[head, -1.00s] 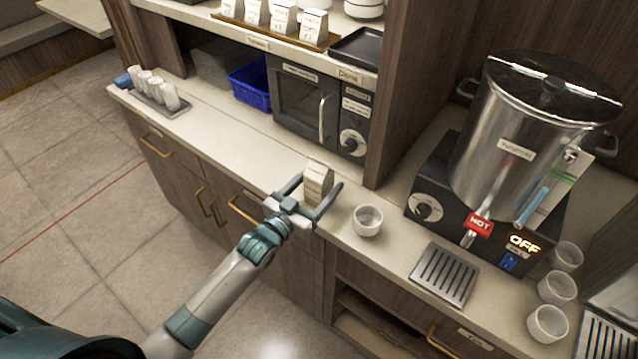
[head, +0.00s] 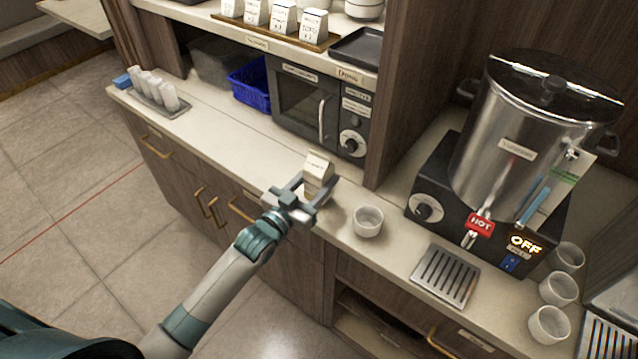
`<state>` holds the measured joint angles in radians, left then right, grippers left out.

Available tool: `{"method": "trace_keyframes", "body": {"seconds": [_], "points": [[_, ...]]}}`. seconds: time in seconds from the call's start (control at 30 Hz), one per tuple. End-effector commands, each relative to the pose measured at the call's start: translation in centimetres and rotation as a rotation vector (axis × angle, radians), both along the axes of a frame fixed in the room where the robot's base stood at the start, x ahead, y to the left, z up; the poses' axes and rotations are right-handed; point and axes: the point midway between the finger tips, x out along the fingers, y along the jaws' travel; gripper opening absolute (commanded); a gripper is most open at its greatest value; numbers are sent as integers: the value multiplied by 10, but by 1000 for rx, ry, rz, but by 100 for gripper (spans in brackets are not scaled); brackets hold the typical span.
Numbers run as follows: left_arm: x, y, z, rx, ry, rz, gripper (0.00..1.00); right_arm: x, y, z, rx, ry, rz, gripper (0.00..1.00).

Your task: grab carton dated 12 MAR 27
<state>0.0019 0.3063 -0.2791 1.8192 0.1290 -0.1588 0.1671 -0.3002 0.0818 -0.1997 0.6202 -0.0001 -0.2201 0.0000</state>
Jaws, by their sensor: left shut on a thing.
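A small gable-top carton (head: 319,168), cream and tan, stands upright at the counter's middle. Its printed date is too small to read. My left gripper (head: 314,187) is shut on this carton, with a finger on each side of its lower part. Several similar cartons stand in a row on a wooden tray (head: 268,32) on the upper shelf; their labels are too small to read. My right gripper is not in view.
A white cup (head: 368,221) stands just right of my left gripper. The steel urn (head: 510,130), a drip grate (head: 445,275) and several cups are further right. A microwave (head: 300,103) and blue basket (head: 249,86) are behind. The counter to the left is mostly clear.

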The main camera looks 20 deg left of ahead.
Motion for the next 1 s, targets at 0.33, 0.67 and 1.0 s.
{"method": "trace_keyframes", "body": {"seconds": [0.33,0.67,1.0], "points": [[0,0,57,-1,-9,-1,7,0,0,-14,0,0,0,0],[0,0,80,-1,-4,0,7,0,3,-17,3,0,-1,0],[0,0,81,-1,-4,0,7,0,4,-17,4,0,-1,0]]}}
